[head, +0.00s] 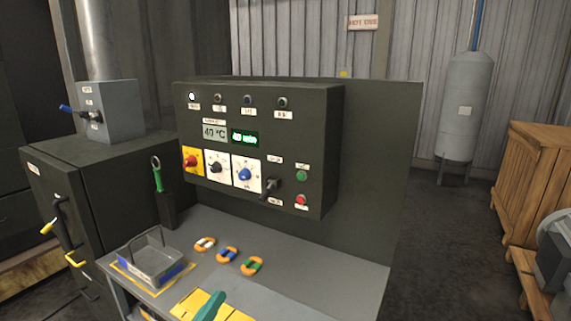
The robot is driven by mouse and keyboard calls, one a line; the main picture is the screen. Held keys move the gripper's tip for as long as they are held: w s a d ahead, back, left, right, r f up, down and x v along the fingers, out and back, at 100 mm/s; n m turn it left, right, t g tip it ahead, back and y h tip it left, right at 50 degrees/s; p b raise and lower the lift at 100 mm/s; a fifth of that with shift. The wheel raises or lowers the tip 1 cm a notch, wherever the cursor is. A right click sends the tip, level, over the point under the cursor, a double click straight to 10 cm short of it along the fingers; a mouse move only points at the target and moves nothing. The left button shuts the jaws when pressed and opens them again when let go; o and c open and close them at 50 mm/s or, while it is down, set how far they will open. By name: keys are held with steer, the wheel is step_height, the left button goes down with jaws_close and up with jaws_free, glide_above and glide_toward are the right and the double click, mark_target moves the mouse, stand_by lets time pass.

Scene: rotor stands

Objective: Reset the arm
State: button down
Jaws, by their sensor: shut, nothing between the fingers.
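My gripper and arm do not show clearly in the head view, so I cannot see whether the gripper is near anything. A teal piece (209,306) rises over a yellow plate (187,303) at the bottom edge; it is cut off and I cannot tell what it belongs to.
A dark control panel (325,150) with knobs, displays and buttons stands behind a grey bench (330,268).

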steer(key=s+d+f+n+y, duration=0.1)
steer(key=d+f+n+y, duration=0.15)
steer(key=f, duration=0.45)
steer(key=s+d+f+n+y, duration=0.2)
steer(key=f+y, duration=0.1)
steer(key=f, duration=0.5)
steer(key=s+d+f+n+g+y, duration=0.1)
steer(key=s+d+f+g+y, duration=0.3)
steer(key=s+f, duration=0.65)
steer(key=s+d+m, duration=0.3)
steer(key=s, duration=0.9)
steer(key=s+d+r+m+t+h, duration=0.1)
steer(key=s+d+m, duration=0.2)
steer(key=s, duration=0.9)
steer(key=shift+d+r, duration=0.2)
steer(key=shift+d, duration=0.5)
steer(key=shift+h, duration=0.25)
